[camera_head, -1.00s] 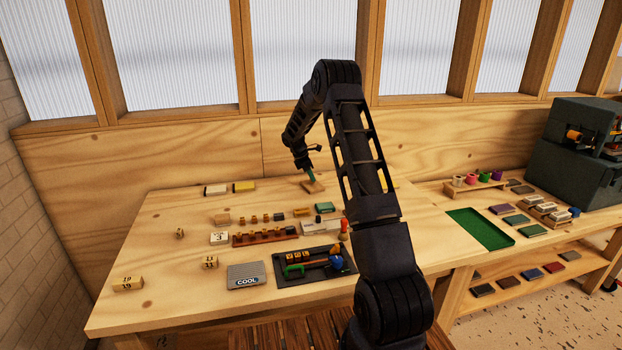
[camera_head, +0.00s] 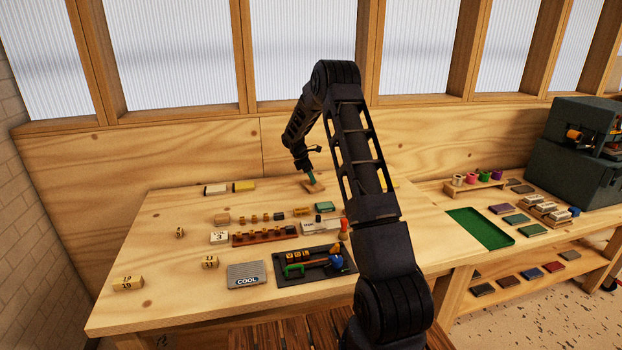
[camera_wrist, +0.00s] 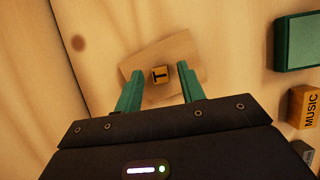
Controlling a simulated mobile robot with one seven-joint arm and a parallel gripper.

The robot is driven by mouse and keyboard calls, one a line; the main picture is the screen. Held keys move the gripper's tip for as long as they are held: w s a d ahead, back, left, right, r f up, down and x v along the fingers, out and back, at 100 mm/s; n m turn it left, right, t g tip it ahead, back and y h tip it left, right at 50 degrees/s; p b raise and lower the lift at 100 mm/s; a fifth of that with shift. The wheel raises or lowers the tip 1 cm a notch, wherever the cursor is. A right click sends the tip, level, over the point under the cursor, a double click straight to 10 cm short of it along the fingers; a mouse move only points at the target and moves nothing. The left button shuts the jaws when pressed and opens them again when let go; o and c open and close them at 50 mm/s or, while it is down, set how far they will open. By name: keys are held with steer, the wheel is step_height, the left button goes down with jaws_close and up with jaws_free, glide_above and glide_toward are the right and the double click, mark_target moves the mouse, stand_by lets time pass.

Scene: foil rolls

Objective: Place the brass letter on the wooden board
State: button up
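The wooden board (camera_wrist: 172,47) is a small pale tilted rectangle on the bench top in the wrist view. In the head view the board (camera_head: 315,188) is near the back of the bench. The brass letter (camera_wrist: 160,76), a small block marked T, appears to lie on the board near its middle. My gripper (camera_wrist: 161,74) has green fingers spread wide, one on each side of the letter with clear gaps. In the head view my gripper (camera_head: 312,177) points down just over the board, and the letter cannot be made out.
A green block (camera_wrist: 297,43) and a brass block marked MUSIC (camera_wrist: 304,108) lie to the right in the wrist view. The bench left of the board is mostly clear.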

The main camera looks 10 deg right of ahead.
steer(key=v, duration=1.2)
steer(key=s+d+r+m+t+y, duration=0.1)
steer(key=s+r+m, duration=0.3)
steer(key=s+r, duration=0.75)
steer(key=s+d+r+m+t+y, duration=0.1)
steer(key=s+r+m, duration=0.55)
steer(key=s, duration=0.85)
steer(key=s+m+t+y, duration=0.2)
steer(key=s+m, duration=0.5)
steer(key=s, duration=2.3)
steer(key=shift+a+f+t, duration=0.2)
steer(key=shift+f+t, duration=0.1)
steer(key=shift+f, duration=0.1)
